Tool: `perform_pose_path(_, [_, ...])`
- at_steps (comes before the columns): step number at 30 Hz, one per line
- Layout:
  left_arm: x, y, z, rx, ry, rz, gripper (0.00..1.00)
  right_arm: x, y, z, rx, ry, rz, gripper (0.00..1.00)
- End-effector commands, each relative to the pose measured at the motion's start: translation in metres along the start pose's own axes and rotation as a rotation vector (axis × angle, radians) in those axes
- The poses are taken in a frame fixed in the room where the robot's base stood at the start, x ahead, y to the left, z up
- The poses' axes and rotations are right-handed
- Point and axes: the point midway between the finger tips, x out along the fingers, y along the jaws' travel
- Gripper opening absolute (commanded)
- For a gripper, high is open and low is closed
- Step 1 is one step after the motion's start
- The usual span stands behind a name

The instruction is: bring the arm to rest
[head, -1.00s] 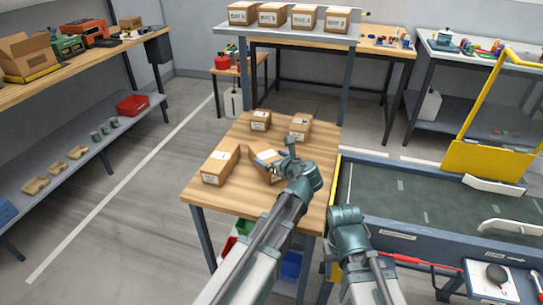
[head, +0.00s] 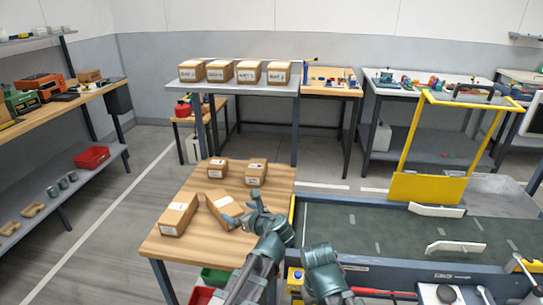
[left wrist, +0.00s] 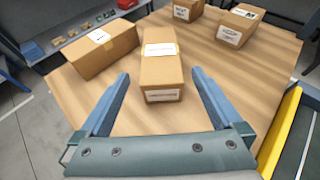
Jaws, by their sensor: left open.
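My left gripper (head: 243,212) is open and empty above the wooden table (head: 190,245), close to a brown box (head: 220,206). In the left wrist view the two blue fingers (left wrist: 160,74) point at this box, and it appears between them; I cannot tell whether they touch it. Another box (head: 177,213) lies just left of it. Two more boxes (head: 217,169) (head: 256,172) stand at the table's far side. My right arm shows only in part at the bottom of the head view, and its gripper is not seen.
A green-topped conveyor (head: 400,235) with a yellow frame (head: 428,187) stands right of the table. Several boxes sit on a grey shelf (head: 240,88) behind. A shelf rack (head: 75,185) with a red bin (head: 92,157) stands left. Open floor lies between rack and table.

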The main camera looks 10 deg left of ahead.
Motion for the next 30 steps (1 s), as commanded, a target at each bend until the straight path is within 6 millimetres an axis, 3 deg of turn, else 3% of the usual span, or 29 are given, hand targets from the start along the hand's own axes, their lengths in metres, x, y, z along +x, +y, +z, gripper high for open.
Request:
perform_pose_path(4, [-0.015, 0.009, -0.008, -0.205, 0.092, 0.033, 1.0, -0.017, 0.002, 0.001, 0.0, 0.0, 0.0, 0.5])
perform_pose_path(8, [-0.043, 0.022, -0.03, -0.568, 0.254, 0.135, 1.0, -0.041, 0.004, 0.002, 0.0, 0.0, 0.0, 0.5])
perform_pose_path(12, [-0.083, 0.035, -0.059, -0.958, 0.416, 0.322, 1.0, -0.063, 0.006, 0.004, 0.0, 0.0, 0.0, 0.5])
perform_pose_path(18, [-0.15, 0.047, -0.091, -1.401, 0.564, 0.684, 1.0, -0.092, 0.009, 0.005, 0.001, 0.0, 0.0, 0.5])
perform_pose_path(24, [-0.205, 0.055, -0.108, -1.644, 0.595, 1.009, 1.0, -0.11, 0.011, 0.006, 0.001, 0.0, 0.0, 0.5])
perform_pose_path(30, [-0.226, 0.058, -0.115, -1.722, 0.585, 1.15, 1.0, -0.114, 0.011, 0.007, 0.001, 0.0, 0.0, 0.5])
